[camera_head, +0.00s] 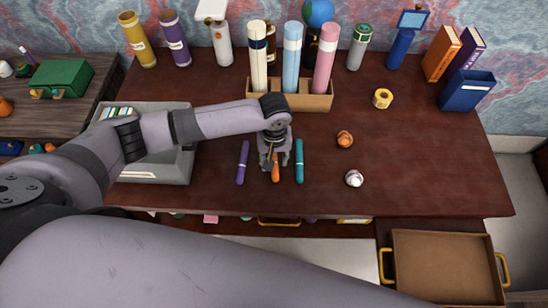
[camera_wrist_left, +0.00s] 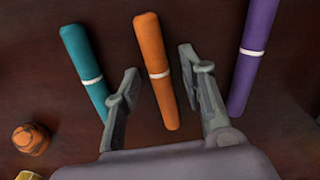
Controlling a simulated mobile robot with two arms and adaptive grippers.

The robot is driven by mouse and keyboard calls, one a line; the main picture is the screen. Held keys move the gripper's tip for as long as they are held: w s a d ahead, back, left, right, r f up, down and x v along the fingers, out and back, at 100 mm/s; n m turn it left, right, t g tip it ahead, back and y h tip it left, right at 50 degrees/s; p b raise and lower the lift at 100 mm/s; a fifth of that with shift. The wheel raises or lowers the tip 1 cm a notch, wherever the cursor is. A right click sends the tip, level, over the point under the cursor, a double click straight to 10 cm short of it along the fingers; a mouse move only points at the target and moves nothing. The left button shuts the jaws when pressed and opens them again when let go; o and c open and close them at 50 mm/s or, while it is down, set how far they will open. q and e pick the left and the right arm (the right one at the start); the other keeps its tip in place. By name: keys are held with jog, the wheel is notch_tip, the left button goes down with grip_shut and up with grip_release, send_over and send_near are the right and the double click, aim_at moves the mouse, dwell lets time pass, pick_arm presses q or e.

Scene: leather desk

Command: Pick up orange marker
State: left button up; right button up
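An orange marker (camera_head: 275,172) lies on the dark desk between a purple marker (camera_head: 242,162) and a teal marker (camera_head: 299,161). My left gripper (camera_head: 274,161) is right over the orange marker. In the left wrist view the orange marker (camera_wrist_left: 156,72) lies between the two spread fingers of my left gripper (camera_wrist_left: 158,84), with a gap on each side. The teal marker (camera_wrist_left: 83,68) and the purple marker (camera_wrist_left: 253,55) lie outside the fingers. My right gripper is not in view.
A holder (camera_head: 312,100) with several rolled tubes stands behind my left gripper. A grey bin (camera_head: 180,165) stands left. A crumpled orange ball (camera_head: 345,139), a silver ball (camera_head: 354,179) and a yellow tape roll (camera_head: 382,98) lie right. The desk's right front is clear.

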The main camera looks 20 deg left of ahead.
pick_arm(q)
grip_shut()
jog(key=shift+r, duration=0.15)
